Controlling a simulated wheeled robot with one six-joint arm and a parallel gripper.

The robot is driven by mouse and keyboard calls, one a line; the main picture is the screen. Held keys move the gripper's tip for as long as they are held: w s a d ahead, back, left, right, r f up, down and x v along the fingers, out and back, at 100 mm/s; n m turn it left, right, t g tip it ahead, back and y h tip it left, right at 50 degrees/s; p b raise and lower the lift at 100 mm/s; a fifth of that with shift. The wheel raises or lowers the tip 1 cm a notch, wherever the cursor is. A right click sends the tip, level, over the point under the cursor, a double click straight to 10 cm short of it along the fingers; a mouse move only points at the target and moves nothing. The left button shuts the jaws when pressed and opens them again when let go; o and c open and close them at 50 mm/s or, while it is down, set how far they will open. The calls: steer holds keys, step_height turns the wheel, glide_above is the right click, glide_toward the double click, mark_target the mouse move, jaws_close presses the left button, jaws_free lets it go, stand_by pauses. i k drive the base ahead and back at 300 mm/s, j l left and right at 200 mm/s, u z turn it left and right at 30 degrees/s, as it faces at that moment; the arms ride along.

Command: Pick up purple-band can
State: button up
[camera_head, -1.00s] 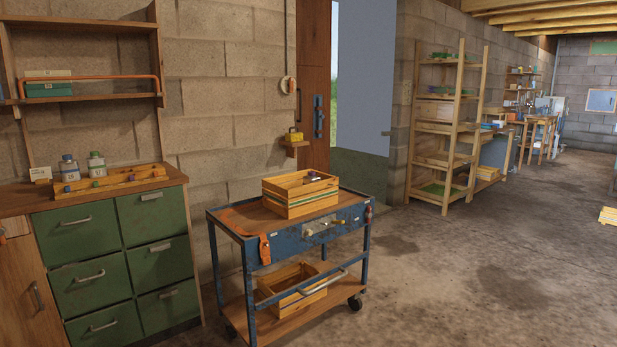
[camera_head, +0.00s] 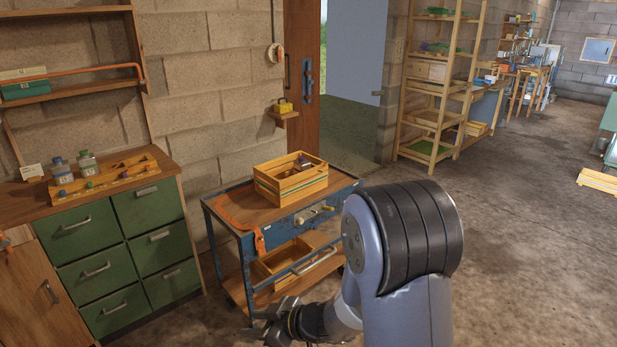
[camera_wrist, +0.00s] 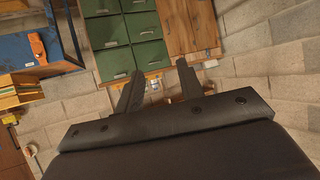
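A wooden crate (camera_head: 290,188) stands on top of the blue cart (camera_head: 215,208). A small can-like item with a purplish top (camera_head: 303,162) shows just above the crate's rim; most of it is hidden, and I cannot tell whether it is the purple-band can. My gripper (camera_head: 268,318) is low in front of the cart, apart from it. In the wrist view my gripper (camera_wrist: 157,80) has its two fingers spread with nothing between them. The crate also shows at the wrist view's left edge, with its contents not clear.
A green drawer cabinet (camera_head: 105,262) stands left of the cart, with two bottles (camera_head: 73,168) and a wooden rack (camera_head: 110,178) of small coloured-topped items on it. Another crate (camera_head: 284,262) sits on the cart's lower shelf.

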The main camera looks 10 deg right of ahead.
mark_target(299, 167)
steer(key=i+z, duration=0.2)
steer(key=i, duration=0.35)
steer(key=i+j+z, duration=0.15)
steer(key=i, duration=0.35)
steer(key=i+j+z, duration=0.2)
steer(key=i, duration=0.35)
steer(key=i+j+z, duration=0.2)
steer(key=i, duration=0.35)
steer(key=i+j+z, duration=0.2)
steer(key=i, duration=0.3)
steer(key=j, duration=0.1)
